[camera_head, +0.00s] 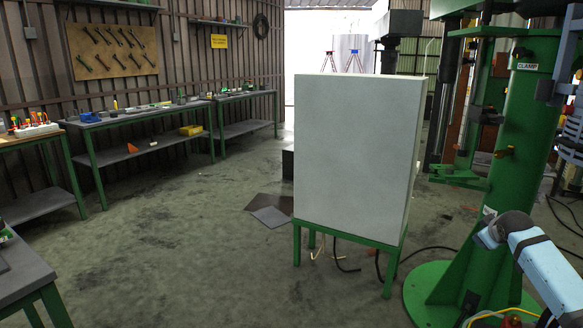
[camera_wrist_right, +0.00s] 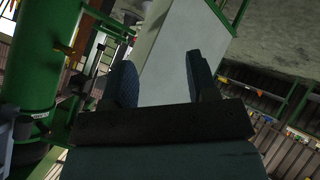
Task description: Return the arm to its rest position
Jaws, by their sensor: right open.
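My right arm (camera_head: 540,262) comes in at the lower right of the head view, with a light blue link and a dark grey joint. It is in front of the base of the green machine column (camera_head: 520,130). My right gripper (camera_wrist_right: 162,72) shows in the right wrist view with its two dark fingers apart and nothing between them. The white cabinet (camera_head: 358,150) on a green stand shows beyond the fingers, and the green column (camera_wrist_right: 38,60) is at the left of that view. My left gripper is out of view.
Workbenches with tools (camera_head: 140,117) line the left wall. A table corner (camera_head: 22,272) juts in at the lower left. Cables (camera_head: 350,265) lie under the cabinet's stand. A dark flat plate (camera_head: 272,215) lies on the floor. The floor at centre left is clear.

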